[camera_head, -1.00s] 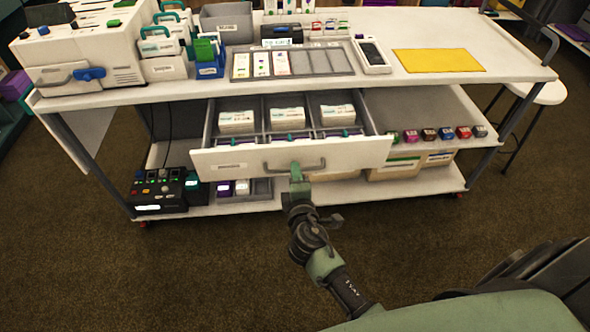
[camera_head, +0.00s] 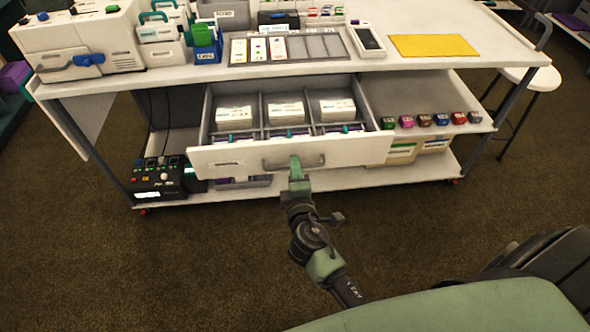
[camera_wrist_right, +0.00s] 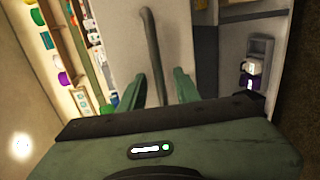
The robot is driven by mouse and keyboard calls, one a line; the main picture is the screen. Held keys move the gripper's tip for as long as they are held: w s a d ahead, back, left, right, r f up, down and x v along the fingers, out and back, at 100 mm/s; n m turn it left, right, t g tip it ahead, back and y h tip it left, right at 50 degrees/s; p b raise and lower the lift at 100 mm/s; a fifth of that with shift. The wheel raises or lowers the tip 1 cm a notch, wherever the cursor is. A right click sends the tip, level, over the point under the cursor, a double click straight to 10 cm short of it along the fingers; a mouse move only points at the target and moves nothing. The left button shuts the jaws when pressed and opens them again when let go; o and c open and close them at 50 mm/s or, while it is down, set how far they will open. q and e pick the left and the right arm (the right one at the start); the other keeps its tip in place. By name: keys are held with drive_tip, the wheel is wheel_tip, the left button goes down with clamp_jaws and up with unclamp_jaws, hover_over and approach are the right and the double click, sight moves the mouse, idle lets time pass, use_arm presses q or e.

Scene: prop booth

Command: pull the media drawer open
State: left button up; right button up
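The media drawer (camera_head: 228,158) under the worktop is pulled well out, with its white front towards me. Its inside shows dividers and white stacked packs (camera_head: 283,113). The bar handle (camera_head: 276,165) is on the drawer front. My right gripper (camera_head: 295,163) is at this handle. In the right wrist view, the handle (camera_wrist_right: 152,45) runs between the two green fingers (camera_wrist_right: 160,86), with a visible gap on each side, so the gripper looks open around it. My left gripper is not in view.
The white worktop (camera_head: 510,50) carries a machine (camera_head: 85,42), a card tray and a yellow sheet (camera_head: 433,46). A lower shelf (camera_head: 420,170) holds boxes, and a black device (camera_head: 158,180) stands at its left. The brown floor in front is clear.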

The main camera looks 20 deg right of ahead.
drive_tip(key=v, duration=0.8)
drive_tip(key=shift+b, duration=0.45)
drive_tip(key=shift+w+f, duration=0.1)
drive_tip(key=s+a+f+m+g+y+p, duration=0.15)
drive_tip(key=s+f+g, duration=0.35)
drive_tip(key=f, duration=1)
drive_tip(key=s+a+f+m+g+y, duration=0.15)
drive_tip(key=s+f, duration=0.55)
drive_tip(key=f, duration=0.7)
drive_tip(key=s+d+f+m+g, duration=0.2)
drive_tip(key=s+f, duration=0.3)
drive_tip(key=s, duration=0.4)
drive_tip(key=s+d+f+m+g+p, duration=0.1)
drive_tip(key=s+d+f+m+g, duration=0.2)
drive_tip(key=s, duration=0.5)
drive_tip(key=s+d+f+m+g+y+p, duration=0.1)
drive_tip(key=s+d+f+m+g, duration=0.1)
drive_tip(key=s+f, duration=0.5)
drive_tip(key=s+d+m, duration=0.1)
drive_tip(key=s+m, duration=0.1)
drive_tip(key=shift+s, duration=0.35)
